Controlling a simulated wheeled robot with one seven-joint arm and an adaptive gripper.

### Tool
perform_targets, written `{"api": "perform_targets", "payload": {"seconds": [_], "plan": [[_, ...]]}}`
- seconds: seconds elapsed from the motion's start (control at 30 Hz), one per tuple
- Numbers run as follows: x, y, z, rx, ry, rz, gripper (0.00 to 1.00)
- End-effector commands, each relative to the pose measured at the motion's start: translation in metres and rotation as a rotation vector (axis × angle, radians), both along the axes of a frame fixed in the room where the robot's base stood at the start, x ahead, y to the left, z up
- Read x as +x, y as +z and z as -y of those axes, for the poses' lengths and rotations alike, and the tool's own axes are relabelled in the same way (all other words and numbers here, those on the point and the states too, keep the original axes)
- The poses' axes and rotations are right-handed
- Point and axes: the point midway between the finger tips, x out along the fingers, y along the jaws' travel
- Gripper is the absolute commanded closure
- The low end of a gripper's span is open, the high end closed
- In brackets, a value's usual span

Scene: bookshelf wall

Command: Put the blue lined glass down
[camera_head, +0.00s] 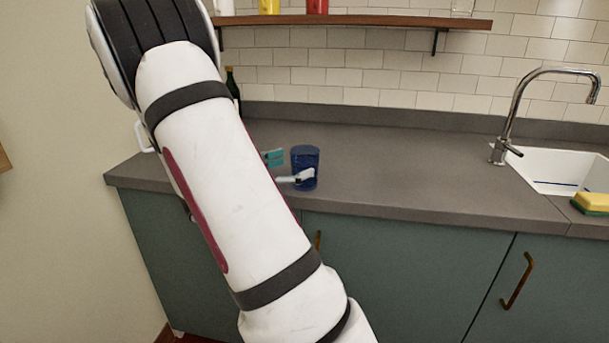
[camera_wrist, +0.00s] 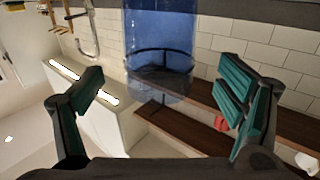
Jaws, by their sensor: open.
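The blue glass (camera_head: 305,160) appears upright on the grey countertop near its front edge in the head view, with faint line detail on its side. My gripper (camera_head: 287,167) is just left of it, mostly hidden behind my arm; one finger tip shows in front of the glass. In the wrist view the glass (camera_wrist: 160,45) is at the top middle, see-through and cut off by the frame edge. My gripper (camera_wrist: 168,95) is open there, its teal-padded fingers spread wide to either side, with visible gaps to the glass.
The grey countertop (camera_head: 400,165) is clear to the right of the glass up to the faucet (camera_head: 515,110) and white sink (camera_head: 555,170). A yellow sponge (camera_head: 592,202) lies at the far right. A dark bottle (camera_head: 233,88) stands behind my arm. A wooden shelf (camera_head: 370,20) hangs above.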

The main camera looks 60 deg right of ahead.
Motion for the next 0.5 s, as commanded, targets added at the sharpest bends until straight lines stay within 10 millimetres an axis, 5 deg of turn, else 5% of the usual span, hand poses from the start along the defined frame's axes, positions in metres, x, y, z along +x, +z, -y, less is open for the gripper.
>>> {"api": "perform_targets", "payload": {"seconds": [0.23, 0.5], "plan": [[-0.011, 0.002, 0.034, 0.000, -0.003, 0.001, 0.13], [-0.012, 0.003, 0.041, -0.001, 0.000, 0.000, 0.13]]}}
